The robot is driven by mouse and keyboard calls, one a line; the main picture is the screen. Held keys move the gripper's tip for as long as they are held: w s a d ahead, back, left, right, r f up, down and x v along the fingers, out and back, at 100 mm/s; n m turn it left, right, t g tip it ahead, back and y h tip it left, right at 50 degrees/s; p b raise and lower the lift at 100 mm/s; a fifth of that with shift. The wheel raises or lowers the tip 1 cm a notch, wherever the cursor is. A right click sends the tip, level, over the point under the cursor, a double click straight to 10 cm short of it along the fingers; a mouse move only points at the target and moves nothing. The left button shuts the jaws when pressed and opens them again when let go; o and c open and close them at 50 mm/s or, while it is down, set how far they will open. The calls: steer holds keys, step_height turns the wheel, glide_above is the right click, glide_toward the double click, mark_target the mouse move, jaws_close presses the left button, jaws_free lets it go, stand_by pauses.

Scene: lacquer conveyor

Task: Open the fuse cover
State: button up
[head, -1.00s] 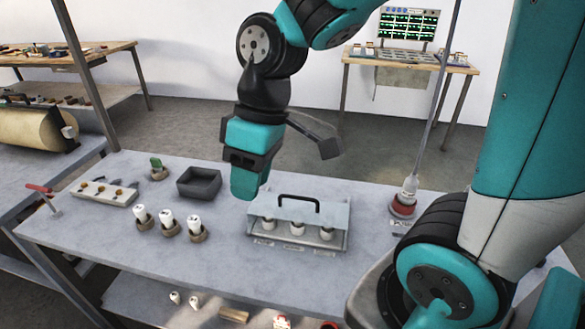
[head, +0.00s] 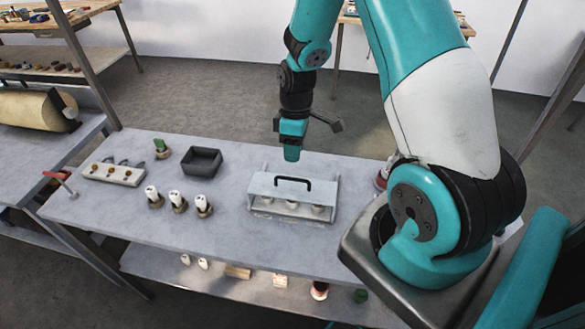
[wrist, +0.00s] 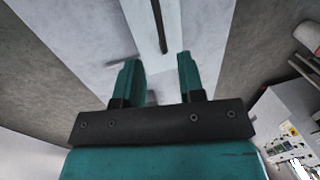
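The fuse cover (head: 262,186) is a pale grey, box-like lid with a black bar handle (head: 293,181). It sits over a row of white-topped fuses (head: 291,206) on the bench; their lower parts show at its front. My gripper (head: 291,155) points down just above and behind the handle, apart from the cover. In the wrist view my gripper (wrist: 158,70) has its two teal fingers spread with nothing between them. A dark bar (wrist: 159,25), which looks like the handle, lies ahead of the gap on a pale surface.
Left of the cover on the bench (head: 120,215) stand several white fuses in round holders (head: 178,201), a dark open bin (head: 201,162), a green-topped piece (head: 161,148) and a pale block with knobs (head: 113,173). A red-handled lever (head: 60,182) is at the left edge.

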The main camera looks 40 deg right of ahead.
steer(key=p, duration=0.1)
glide_above(293, 186)
step_height(293, 186, down, 7)
steer(key=shift+a+f, duration=0.1)
jaws_close()
